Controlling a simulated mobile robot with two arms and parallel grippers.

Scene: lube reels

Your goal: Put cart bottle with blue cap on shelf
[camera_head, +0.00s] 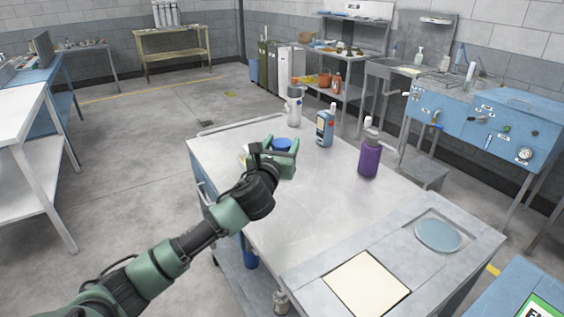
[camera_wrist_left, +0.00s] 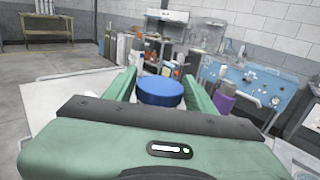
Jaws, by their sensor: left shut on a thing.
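The bottle's blue cap (camera_head: 282,145) shows between the fingers of my left gripper (camera_head: 281,152), over the far left part of the metal cart top (camera_head: 290,205). The left gripper is shut on this bottle. In the left wrist view the blue cap (camera_wrist_left: 160,91) sits between the two green fingers. The bottle's body is mostly hidden behind the gripper, so I cannot tell whether it touches the cart. My right gripper is not in view. A grey shelf unit (camera_head: 344,92) with items on its boards stands by the back wall.
On the cart stand a white bottle (camera_head: 294,108), a blue bottle (camera_head: 324,129) and a purple bottle (camera_head: 370,156). A cream square (camera_head: 367,284) and a blue disc (camera_head: 438,235) lie near its front. A blue machine (camera_head: 483,121) stands at right. The cart's middle is clear.

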